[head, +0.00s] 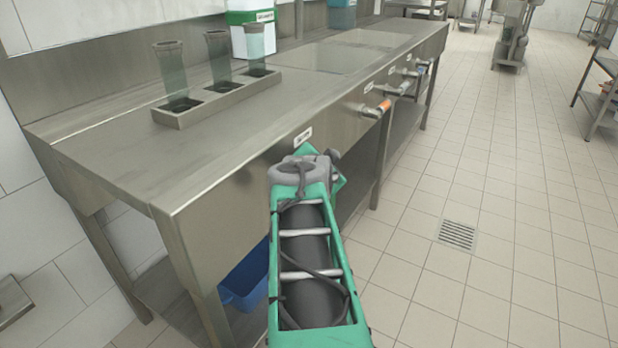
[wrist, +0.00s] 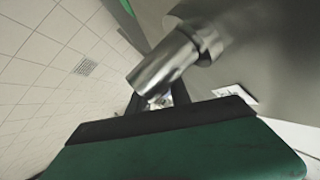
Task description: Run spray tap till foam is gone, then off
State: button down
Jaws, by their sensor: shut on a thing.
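In the wrist view a bare metal tap handle (wrist: 165,62) sticks out from the counter's front panel. My gripper (wrist: 158,100) is at its outer end and shut on it; the exact contact is partly hidden by the gripper's dark and green body. In the head view my arm covers the handle, and only a green part of my gripper (head: 328,172) shows below a white label (head: 303,138). Three clear tubes (head: 170,68) stand in a metal rack (head: 220,98) on the counter. I cannot make out any foam or running spray.
Further along the front panel are an orange-tipped handle (head: 383,107) and more handles beyond it. A white and green container (head: 252,28) stands at the back of the counter (head: 130,135). A blue bin (head: 247,280) sits underneath. The tiled floor to the right is clear around a drain (head: 458,235).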

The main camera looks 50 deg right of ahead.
jog(key=shift+r, duration=0.15)
jog(key=c, duration=1.2)
grip_release()
